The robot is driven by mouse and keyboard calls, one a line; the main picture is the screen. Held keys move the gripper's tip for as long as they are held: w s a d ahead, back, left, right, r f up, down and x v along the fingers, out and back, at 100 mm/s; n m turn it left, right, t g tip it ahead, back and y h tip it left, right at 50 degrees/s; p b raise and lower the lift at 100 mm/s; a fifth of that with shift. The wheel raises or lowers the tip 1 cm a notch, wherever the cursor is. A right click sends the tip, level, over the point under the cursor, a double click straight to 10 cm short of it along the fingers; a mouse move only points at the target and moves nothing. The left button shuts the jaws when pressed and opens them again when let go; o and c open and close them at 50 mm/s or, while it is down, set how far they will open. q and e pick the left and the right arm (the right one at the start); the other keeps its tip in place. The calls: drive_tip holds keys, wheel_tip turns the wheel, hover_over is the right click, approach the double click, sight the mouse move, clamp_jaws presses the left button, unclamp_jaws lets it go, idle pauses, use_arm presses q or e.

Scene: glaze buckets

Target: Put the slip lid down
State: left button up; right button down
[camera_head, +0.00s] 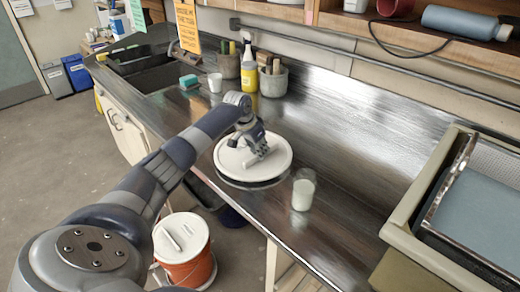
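The slip lid (281,158) is a white round disc with a bar handle on top, over the metal counter (334,180) near its front edge. My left gripper (259,152) points down at the middle of the lid, its fingers closed around the handle. A dark band shows under the lid's front rim; I cannot tell whether the lid touches the counter. My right gripper is not in view. An orange bucket (188,272) with a white handled lid (190,234) of its own stands on the floor below the counter.
A glass of white liquid (303,190) stands close right of the lid. Behind are a yellow bottle (249,70), tool pots (273,80) and a white cup (215,83). A large tray (440,255) takes up the right. The counter's back middle is clear.

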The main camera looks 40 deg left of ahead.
use_arm(q)
drive_tip(key=shift+o, duration=0.8)
drive_tip(key=shift+s+r, duration=0.1)
drive_tip(key=shift+r, duration=0.25)
drive_tip(key=b+v, duration=0.2)
drive_tip(key=v, duration=0.9)
drive_tip(key=shift+r, duration=0.1)
